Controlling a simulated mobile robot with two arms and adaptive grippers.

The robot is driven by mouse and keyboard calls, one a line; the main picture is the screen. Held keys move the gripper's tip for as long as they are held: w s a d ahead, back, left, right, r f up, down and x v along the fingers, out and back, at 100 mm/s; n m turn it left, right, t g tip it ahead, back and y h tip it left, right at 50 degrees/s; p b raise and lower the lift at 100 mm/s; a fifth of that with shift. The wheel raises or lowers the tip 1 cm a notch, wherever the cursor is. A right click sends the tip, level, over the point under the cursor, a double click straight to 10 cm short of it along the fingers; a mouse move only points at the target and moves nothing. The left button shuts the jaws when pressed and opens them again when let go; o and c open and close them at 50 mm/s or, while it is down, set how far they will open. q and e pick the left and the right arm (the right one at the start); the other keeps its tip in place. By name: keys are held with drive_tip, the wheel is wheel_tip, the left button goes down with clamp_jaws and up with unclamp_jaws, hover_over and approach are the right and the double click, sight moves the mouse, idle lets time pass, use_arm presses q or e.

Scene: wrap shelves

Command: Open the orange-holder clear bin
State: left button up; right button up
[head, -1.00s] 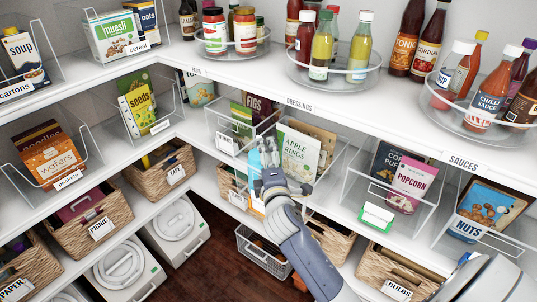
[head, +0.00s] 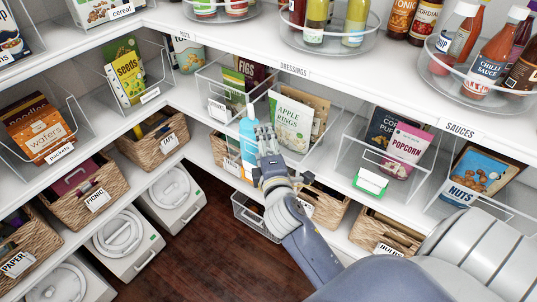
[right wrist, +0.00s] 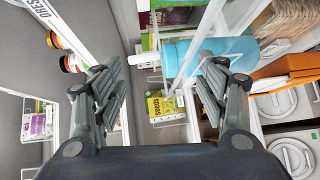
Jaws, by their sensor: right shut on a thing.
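A clear bin (head: 322,160) holds the apple rings bag (head: 293,123) and a brown packet on the middle shelf. I cannot make out an orange holder on it; part of its front is hidden by my right gripper. My right gripper (head: 266,140) is at this bin's front, its fingers (right wrist: 160,90) partly apart in the right wrist view. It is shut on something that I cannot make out. A light blue bottle (head: 249,140) with a white nozzle stands just left of it and shows beyond a finger in the right wrist view (right wrist: 225,50). My left gripper is out of view.
A clear bin with a green holder (head: 370,181) holds popcorn at the right. A figs packet (head: 252,72) stands in a bin at the left. The upper shelf with turntables of bottles overhangs. Wicker baskets (head: 156,137) line the shelf below. Dark floor (head: 215,235) is open.

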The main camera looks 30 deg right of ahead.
drive_tip(key=shift+o, duration=0.2)
drive_tip(key=r, duration=0.1)
drive_tip(key=s+r, duration=0.1)
drive_tip(key=shift+s+a+r+t, duration=0.3)
drive_tip(key=shift+r+t, duration=0.1)
drive_tip(key=shift+s+a, duration=0.25)
drive_tip(key=shift+s, duration=0.35)
drive_tip(key=shift+c, duration=0.9)
drive_tip(key=v, duration=0.4)
drive_tip(key=shift+s+r, duration=0.25)
drive_tip(key=shift+r, duration=0.05)
drive_tip(key=shift+c, duration=0.7)
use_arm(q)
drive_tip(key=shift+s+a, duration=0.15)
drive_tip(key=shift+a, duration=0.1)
use_arm(e)
drive_tip(key=shift+a+f, duration=0.15)
drive_tip(key=shift+f, duration=0.3)
